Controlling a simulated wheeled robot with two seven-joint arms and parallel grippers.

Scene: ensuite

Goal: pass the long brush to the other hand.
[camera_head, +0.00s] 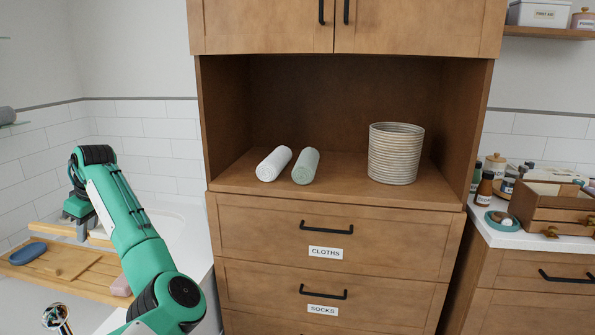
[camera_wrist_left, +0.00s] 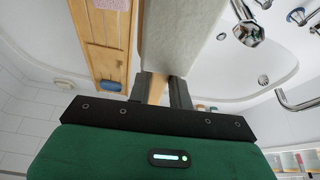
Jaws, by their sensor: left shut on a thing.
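My left gripper (camera_head: 80,228) points down over the wooden bath tray at the left of the head view. It is shut on the long brush (camera_head: 50,229), a pale wooden piece showing beside the fingers. In the left wrist view, the fingers (camera_wrist_left: 162,92) close around a narrow wooden part of the brush. A wide, pale grey part of it (camera_wrist_left: 180,35) extends away beyond the fingertips. The brush looks held above the tray, but the gap is hard to judge. My right gripper is in neither view.
The slatted bath tray (camera_head: 75,277) lies across the white bathtub (camera_head: 185,225), bearing a blue oval item (camera_head: 28,253) and a pink bar (camera_head: 121,287). A chrome fitting (camera_head: 56,317) stands in front. A wooden cabinet (camera_head: 330,240) holds rolled cloths (camera_head: 274,163) and a ribbed basket (camera_head: 396,153).

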